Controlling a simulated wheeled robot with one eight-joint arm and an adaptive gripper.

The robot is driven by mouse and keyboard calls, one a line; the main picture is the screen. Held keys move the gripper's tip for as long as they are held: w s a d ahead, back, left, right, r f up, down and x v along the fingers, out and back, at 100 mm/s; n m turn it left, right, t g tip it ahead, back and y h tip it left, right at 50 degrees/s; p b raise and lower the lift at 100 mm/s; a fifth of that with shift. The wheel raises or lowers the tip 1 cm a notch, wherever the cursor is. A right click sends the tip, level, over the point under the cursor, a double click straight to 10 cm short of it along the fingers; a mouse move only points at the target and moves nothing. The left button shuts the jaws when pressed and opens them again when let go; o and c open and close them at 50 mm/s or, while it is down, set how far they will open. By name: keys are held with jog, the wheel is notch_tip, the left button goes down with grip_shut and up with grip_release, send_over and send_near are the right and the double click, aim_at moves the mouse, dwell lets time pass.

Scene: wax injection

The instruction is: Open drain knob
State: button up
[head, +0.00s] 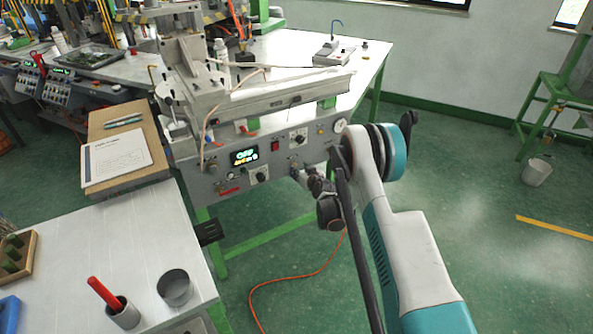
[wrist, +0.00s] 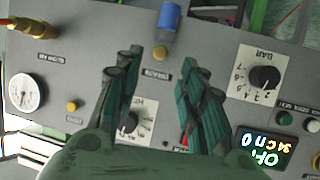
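The machine's front control panel (head: 230,180) faces my arm, and in the wrist view the panel (wrist: 215,50) fills most of the picture. A blue knob with a silver collar (wrist: 168,22) sticks out at the top middle, beyond my fingertips; I cannot read its label surely enough to call it the drain knob. My gripper (wrist: 160,66) is open, with its two fingers apart and nothing between them. A black dial (wrist: 128,122) shows between the fingers, partly covered by the left one. In the head view my gripper (head: 300,177) is close to the panel, its fingers hard to make out.
The panel also carries a pressure gauge (wrist: 26,92), a brass fitting (wrist: 36,27), another black dial (wrist: 264,78) and a lit display (wrist: 262,148). An orange hose (head: 290,281) lies on the floor. A metal cup (head: 175,288) stands on the front-left table.

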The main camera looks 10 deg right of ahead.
jog(key=b+x, duration=0.1)
jog(key=x, duration=0.5)
jog(key=shift+b, duration=0.3)
grip_shut()
